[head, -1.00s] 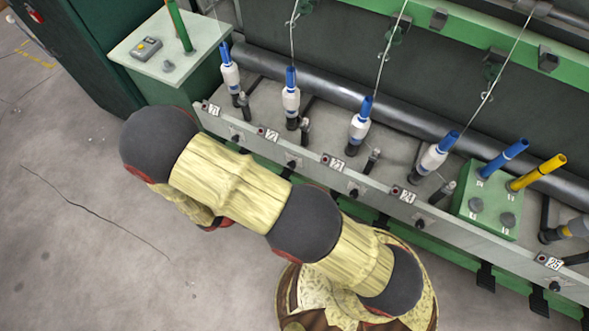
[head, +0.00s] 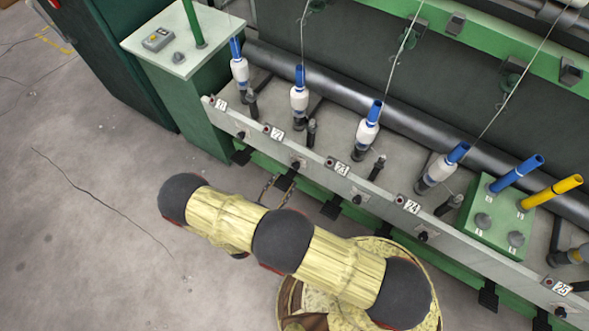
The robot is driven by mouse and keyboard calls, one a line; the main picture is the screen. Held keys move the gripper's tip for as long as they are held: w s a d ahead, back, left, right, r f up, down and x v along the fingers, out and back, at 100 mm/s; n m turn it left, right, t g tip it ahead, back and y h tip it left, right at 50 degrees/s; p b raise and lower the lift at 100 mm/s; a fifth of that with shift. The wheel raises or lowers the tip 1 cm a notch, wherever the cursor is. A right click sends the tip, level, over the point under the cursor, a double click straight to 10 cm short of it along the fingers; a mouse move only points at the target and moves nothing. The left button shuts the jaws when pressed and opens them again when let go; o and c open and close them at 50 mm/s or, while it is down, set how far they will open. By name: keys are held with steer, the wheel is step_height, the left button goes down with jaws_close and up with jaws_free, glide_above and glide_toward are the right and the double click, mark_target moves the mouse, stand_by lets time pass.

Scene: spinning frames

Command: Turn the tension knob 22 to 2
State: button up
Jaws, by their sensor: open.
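The rail (head: 318,181) on the machine's front carries number plates. The plate marked 22 (head: 275,132) is second from the left. A small dark knob (head: 296,163) sits on the rail face, just below and right of that plate. I take it as tension knob 22; its setting is too small to read. My arm (head: 330,265), with pale yellow sleeves and dark joints, reaches left over the floor, in front of and apart from the rail.
Similar knobs sit near plates 21 (head: 220,103), 23 (head: 340,168) and 24 (head: 410,206). White bobbins (head: 300,100) with blue tops stand behind the rail. A green control box (head: 185,60) stands at upper left. The floor (head: 90,240) at left is clear.

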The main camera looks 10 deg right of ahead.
mark_target(294, 168)
steer(key=shift+b+x, duration=0.85)
steer(key=shift+x, duration=2.75)
steer(key=shift+c, duration=0.4)
steer(key=shift+s, duration=0.1)
jaws_close()
